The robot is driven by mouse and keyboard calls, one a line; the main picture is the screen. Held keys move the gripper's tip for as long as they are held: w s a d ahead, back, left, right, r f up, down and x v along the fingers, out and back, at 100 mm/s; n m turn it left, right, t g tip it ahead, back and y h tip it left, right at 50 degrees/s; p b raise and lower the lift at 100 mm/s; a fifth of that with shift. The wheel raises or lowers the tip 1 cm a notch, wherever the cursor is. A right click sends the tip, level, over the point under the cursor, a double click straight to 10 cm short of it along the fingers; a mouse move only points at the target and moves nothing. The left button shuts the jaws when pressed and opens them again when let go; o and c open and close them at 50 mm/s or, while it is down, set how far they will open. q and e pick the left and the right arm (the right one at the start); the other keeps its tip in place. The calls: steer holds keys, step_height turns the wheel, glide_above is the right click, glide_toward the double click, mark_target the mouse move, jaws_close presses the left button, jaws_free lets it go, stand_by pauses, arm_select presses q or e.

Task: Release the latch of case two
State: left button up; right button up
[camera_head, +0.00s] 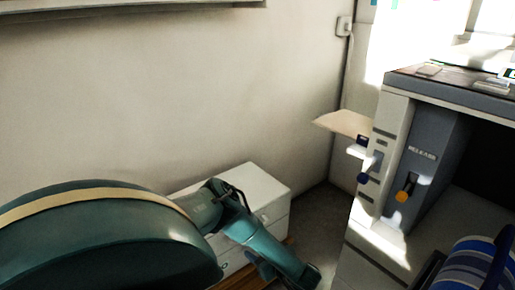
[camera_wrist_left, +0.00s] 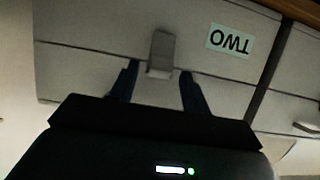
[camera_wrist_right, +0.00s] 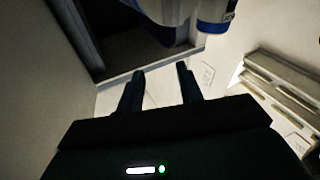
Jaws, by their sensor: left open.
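In the left wrist view, a pale grey case (camera_wrist_left: 90,35) carries a label (camera_wrist_left: 229,41) reading TWO, upside down in the picture. A small grey latch (camera_wrist_left: 162,48) sits on its face at a thin seam, left of the label. My left gripper (camera_wrist_left: 158,74) is open, with one dark finger on each side of the latch's lower end. Contact with the latch cannot be told. In the head view my left arm reaches down past a white box with drawer-like fronts; the latch and label are not visible there. My right gripper (camera_wrist_right: 160,70) is open and empty.
A grey desk unit (camera_head: 430,160) with knobs stands at right in the head view. A blue-striped object (camera_head: 470,265) is at the lower right. A white and blue object (camera_wrist_right: 195,15) hangs above my right fingers. A brown edge (camera_wrist_left: 300,8) borders the case.

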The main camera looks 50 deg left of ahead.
arm_select(q)
steer(key=shift+a+f, duration=0.2)
steer(key=shift+a, duration=0.25)
arm_select(e)
steer(key=shift+a, duration=0.1)
arm_select(q)
steer(key=c, duration=0.8)
steer(key=f+y+b, duration=0.1)
steer(key=y+b, duration=0.1)
steer(key=d+f+y+b, duration=0.1)
steer(key=y, duration=0.1)
steer(key=d+f+y+b, duration=0.1)
steer(key=b, duration=0.1)
steer(key=shift+f+y+b, duration=0.1)
steer(key=shift+y+b, duration=0.25)
steer(key=shift+y, duration=0.05)
arm_select(e)
steer(key=shift+w+a+r+n+t+y, duration=0.15)
steer(key=shift+w+r+t+y, duration=0.1)
steer(key=shift+r+t+y, duration=0.25)
steer(key=shift+w+r+n+t+y, duration=0.2)
steer(key=shift+r+t+y, duration=0.1)
steer(key=shift+r+y, duration=0.35)
arm_select(q)
steer(key=o, duration=0.8)
